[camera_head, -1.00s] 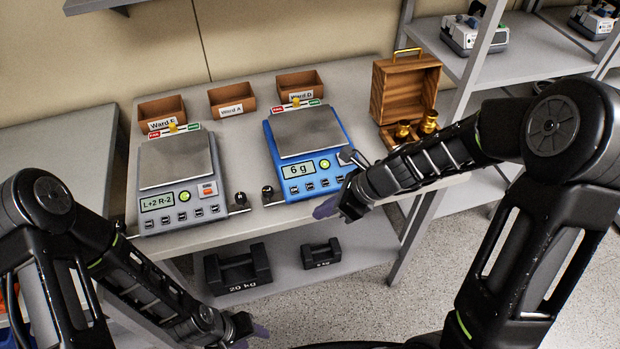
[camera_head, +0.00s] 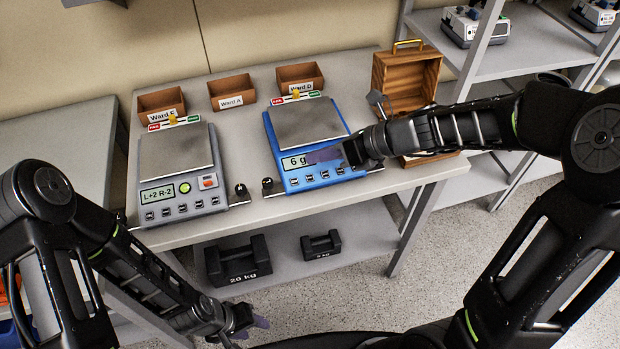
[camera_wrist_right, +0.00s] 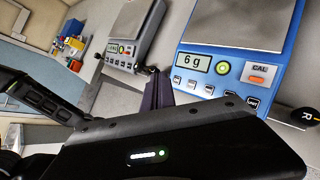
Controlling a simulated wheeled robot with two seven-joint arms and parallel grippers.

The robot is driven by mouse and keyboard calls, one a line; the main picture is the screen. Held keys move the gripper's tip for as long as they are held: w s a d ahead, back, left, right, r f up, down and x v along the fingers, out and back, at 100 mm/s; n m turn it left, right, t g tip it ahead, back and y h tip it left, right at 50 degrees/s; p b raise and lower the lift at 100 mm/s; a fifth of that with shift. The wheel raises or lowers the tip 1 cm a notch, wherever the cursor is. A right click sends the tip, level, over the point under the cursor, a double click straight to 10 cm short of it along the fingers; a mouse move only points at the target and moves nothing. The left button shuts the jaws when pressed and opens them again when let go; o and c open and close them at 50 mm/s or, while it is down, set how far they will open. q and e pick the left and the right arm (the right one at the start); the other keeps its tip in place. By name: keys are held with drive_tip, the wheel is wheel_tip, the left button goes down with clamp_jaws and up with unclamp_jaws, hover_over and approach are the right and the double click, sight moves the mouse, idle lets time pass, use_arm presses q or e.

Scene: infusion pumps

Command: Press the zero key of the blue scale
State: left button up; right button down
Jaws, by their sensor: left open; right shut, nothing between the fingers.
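The blue scale (camera_head: 286,181) stands on the table, its display (camera_wrist_right: 195,63) reading 6 g. In the right wrist view its front panel shows a round green button, an orange CAL key (camera_wrist_right: 257,75) and a row of small keys (camera_wrist_right: 209,88). I cannot read which key is zero. My right gripper (camera_head: 322,155) is shut and empty, over the front panel of the blue scale, hiding part of it in the head view. In the right wrist view its fingers (camera_wrist_right: 158,92) are near the left keys; contact cannot be told. My left gripper (camera_head: 258,322) is open and empty, low in front of the table.
A grey scale (camera_head: 180,185) reading L+2 R-2 stands to the left. Ward bins (camera_head: 232,92) line the back. A wooden case (camera_head: 405,75) stands open behind my right arm. Dark weights (camera_head: 238,262) lie on the lower shelf.

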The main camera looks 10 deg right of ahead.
drive_tip(key=b, duration=0.5)
hover_over(316, 184)
drive_tip(key=f, duration=0.6)
drive_tip(key=shift+s, duration=0.3)
drive_tip(key=shift+w+f+b, duration=0.35)
drive_tip(key=shift+f+b, duration=0.35)
drive_tip(key=shift+f, duration=0.15)
drive_tip(key=shift+f, duration=0.1)
idle(0.4)
drive_tip(key=shift+w+f, duration=0.1)
drive_tip(key=shift+f, duration=0.15)
drive_tip(key=shift+f+b, duration=0.35)
drive_tip(key=shift+b, duration=0.05)
idle(0.5)
drive_tip(key=shift+r, duration=0.1)
drive_tip(key=shift+r+p, duration=0.7)
drive_tip(key=shift+p, duration=0.15)
